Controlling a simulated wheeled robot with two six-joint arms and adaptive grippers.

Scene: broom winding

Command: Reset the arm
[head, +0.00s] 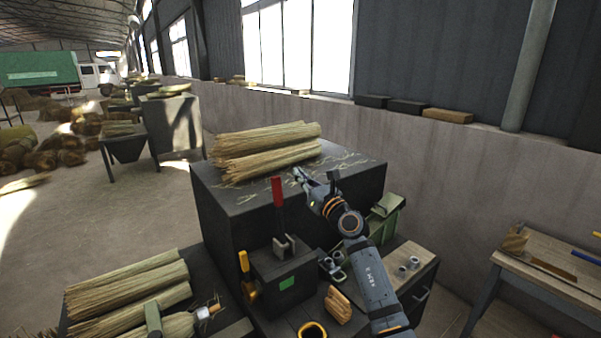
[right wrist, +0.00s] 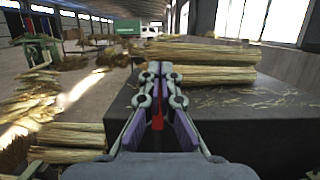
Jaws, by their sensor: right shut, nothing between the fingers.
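My right arm reaches in from the lower right in the head view, and its gripper (head: 316,184) is over the right part of the dark block-shaped stand (head: 235,205). The gripper is shut and empty. In the right wrist view its fingers (right wrist: 158,72) are together, pointing toward the stand top, with a small red part showing between the finger links. Straw bundles (head: 265,150) lie on the stand, left of the gripper and apart from it. My left gripper is not in view.
More straw bundles (head: 130,290) lie at the lower left. A wooden workbench (head: 560,275) stands at right. A low wall (head: 430,160) runs behind.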

